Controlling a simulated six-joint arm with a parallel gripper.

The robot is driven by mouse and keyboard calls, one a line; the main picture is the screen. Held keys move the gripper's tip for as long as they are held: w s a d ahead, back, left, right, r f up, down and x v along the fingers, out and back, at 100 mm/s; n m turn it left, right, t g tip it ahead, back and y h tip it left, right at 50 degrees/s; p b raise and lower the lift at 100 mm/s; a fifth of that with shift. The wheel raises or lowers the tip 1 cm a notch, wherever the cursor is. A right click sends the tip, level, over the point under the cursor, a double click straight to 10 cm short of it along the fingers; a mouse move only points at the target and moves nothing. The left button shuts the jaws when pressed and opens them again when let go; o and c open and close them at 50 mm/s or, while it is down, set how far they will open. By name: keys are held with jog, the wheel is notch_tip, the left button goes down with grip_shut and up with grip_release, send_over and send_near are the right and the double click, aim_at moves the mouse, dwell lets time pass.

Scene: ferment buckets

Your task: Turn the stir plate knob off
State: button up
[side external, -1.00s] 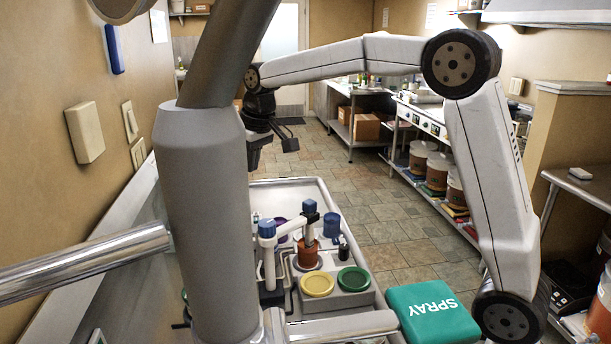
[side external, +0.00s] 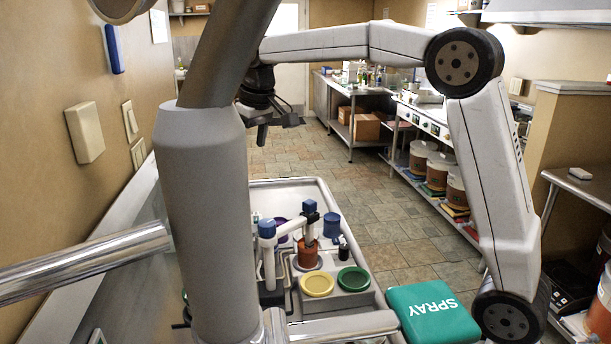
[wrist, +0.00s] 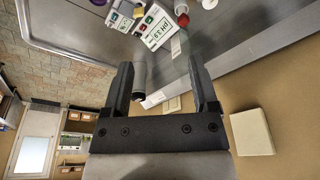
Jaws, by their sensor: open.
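My gripper (side external: 276,128) is open and empty, held well above the far part of the bench in the side view. In the wrist view my gripper (wrist: 161,68) shows both dark fingers spread apart, with nothing between their tips. A reddish-brown cup (side external: 308,254) stands on the bench beside a stand with blue caps (side external: 267,229). The stir plate appears to be under or near this cup, but I cannot make it out clearly. I cannot pick out its knob in either view. My arm column hides the bench's left part in the side view.
Yellow (side external: 317,284) and green (side external: 354,279) round lids lie at the bench's near end. A blue cup (side external: 331,226) and a dark bottle (side external: 344,250) stand by the right edge. The wrist view shows a pH 3.0 box (wrist: 158,28) and a dark cylinder (wrist: 139,82).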

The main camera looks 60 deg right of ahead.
jog(key=s+d+m+g, duration=0.1)
jog(key=s+d+m, duration=0.6)
jog(key=d+m, duration=0.35)
jog(key=m+g, duration=0.2)
jog(key=m, duration=0.8)
send_over(344, 246)
notch_tip(344, 246, down, 23)
jog(key=shift+r, duration=0.1)
jog(key=shift+f, duration=0.5)
jog(key=shift+f, duration=0.15)
jog(key=shift+f, duration=3.7)
grip_shut()
